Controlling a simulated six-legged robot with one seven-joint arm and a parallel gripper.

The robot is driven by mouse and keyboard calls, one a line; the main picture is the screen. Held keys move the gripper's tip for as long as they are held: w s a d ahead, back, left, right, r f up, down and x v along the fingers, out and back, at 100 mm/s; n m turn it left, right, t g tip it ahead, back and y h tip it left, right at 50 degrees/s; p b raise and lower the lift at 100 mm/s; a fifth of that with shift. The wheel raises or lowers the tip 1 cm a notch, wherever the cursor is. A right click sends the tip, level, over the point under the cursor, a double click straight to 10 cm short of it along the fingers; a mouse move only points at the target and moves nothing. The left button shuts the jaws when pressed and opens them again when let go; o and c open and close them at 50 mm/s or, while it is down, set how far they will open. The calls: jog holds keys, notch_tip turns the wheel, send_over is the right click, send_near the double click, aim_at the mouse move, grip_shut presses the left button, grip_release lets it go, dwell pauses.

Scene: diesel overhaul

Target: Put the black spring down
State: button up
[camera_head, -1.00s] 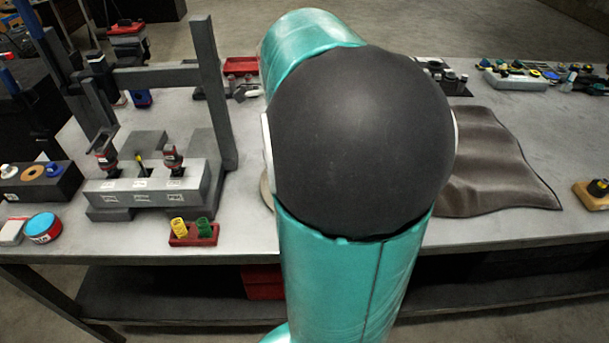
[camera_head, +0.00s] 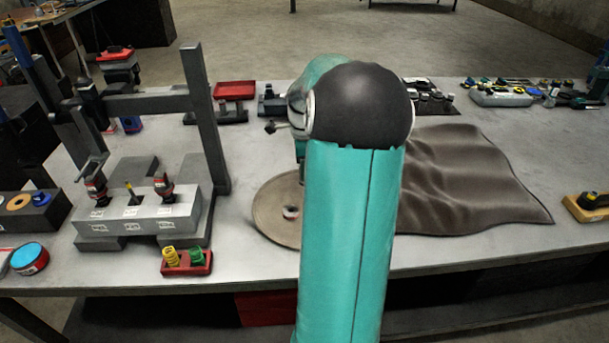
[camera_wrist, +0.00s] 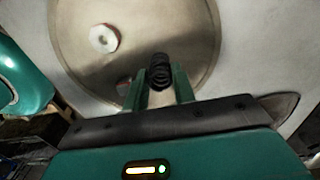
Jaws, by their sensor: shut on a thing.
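The black spring (camera_wrist: 160,72) is in the wrist view, held between the green fingers of my gripper (camera_wrist: 158,88). My gripper is shut on it. The spring appears above a round, tan-grey disc (camera_wrist: 195,25) that lies on the workbench. I cannot tell how far the spring is from the disc's surface. In the head view, the disc (camera_head: 272,222) shows left of my arm, which hides part of it. My gripper and the spring are hidden behind my arm in that view.
A small red tray (camera_head: 187,263) with yellow and green springs sits near the bench's front edge. A grey block with a press frame (camera_head: 150,215) stands left. A small pale, reddish nut-like part (camera_wrist: 104,38) lies on the disc. A brown cloth (camera_head: 470,185) covers the right side.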

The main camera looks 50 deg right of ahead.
jog(key=shift+d+f, duration=0.25)
jog(key=shift+f, duration=1.55)
jog(key=o, duration=1)
jog(key=shift+f, duration=0.1)
jog(key=shift+w, duration=0.1)
